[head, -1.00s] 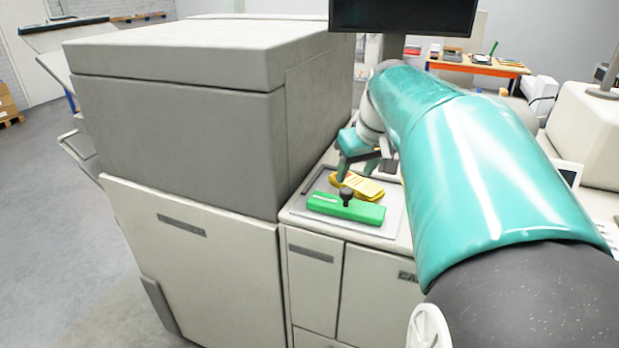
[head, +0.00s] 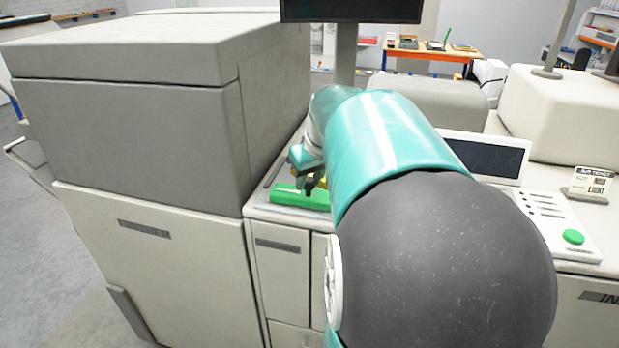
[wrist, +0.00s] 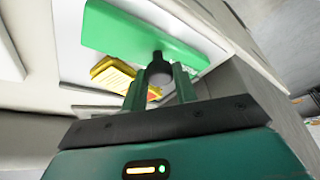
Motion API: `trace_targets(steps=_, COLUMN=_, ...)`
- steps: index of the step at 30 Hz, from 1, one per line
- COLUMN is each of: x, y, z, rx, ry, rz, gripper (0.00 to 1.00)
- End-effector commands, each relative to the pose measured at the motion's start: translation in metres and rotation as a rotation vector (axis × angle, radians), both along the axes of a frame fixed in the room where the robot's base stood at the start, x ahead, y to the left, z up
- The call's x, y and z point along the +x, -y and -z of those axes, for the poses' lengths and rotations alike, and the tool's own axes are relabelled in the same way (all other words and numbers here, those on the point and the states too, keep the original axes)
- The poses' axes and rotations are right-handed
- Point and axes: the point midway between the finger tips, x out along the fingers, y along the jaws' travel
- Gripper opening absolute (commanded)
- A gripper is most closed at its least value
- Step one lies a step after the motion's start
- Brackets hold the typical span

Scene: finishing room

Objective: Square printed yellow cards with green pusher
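The green pusher (head: 287,196) lies on the tray at the left of the counter in the head view. It shows as a long green bar in the wrist view (wrist: 140,36), with a black round knob (wrist: 158,68) on it. The yellow printed cards (wrist: 113,77) form an uneven stack beside the pusher; in the head view only a yellow sliver shows behind my arm. My gripper (wrist: 160,76) is at the knob, with one finger on each side of it. The fingers look apart, with the knob between them; firm contact is not visible.
The pale tray (wrist: 72,35) lies under the pusher and cards. A large grey machine housing (head: 130,120) rises close on the left. A dark monitor (head: 350,9) hangs above. A control panel with a green button (head: 573,237) is at right.

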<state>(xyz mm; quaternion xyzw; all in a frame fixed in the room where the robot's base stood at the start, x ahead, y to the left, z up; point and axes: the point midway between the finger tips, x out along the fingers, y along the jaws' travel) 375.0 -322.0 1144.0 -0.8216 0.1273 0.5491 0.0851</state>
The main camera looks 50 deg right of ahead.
Motion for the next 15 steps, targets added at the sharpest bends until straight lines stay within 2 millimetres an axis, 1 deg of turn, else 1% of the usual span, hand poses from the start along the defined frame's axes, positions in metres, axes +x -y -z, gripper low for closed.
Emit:
trace_targets(steps=5, x=0.003, y=0.005, z=0.000, rx=-0.001, ry=-0.001, rz=0.000, gripper=0.01)
trace_targets(steps=8, x=0.008, y=0.016, z=0.000, rx=0.000, ry=-0.002, rz=0.002, gripper=0.01)
trace_targets(steps=15, x=0.027, y=0.053, z=0.000, rx=-0.002, ry=-0.002, rz=0.003, gripper=0.01)
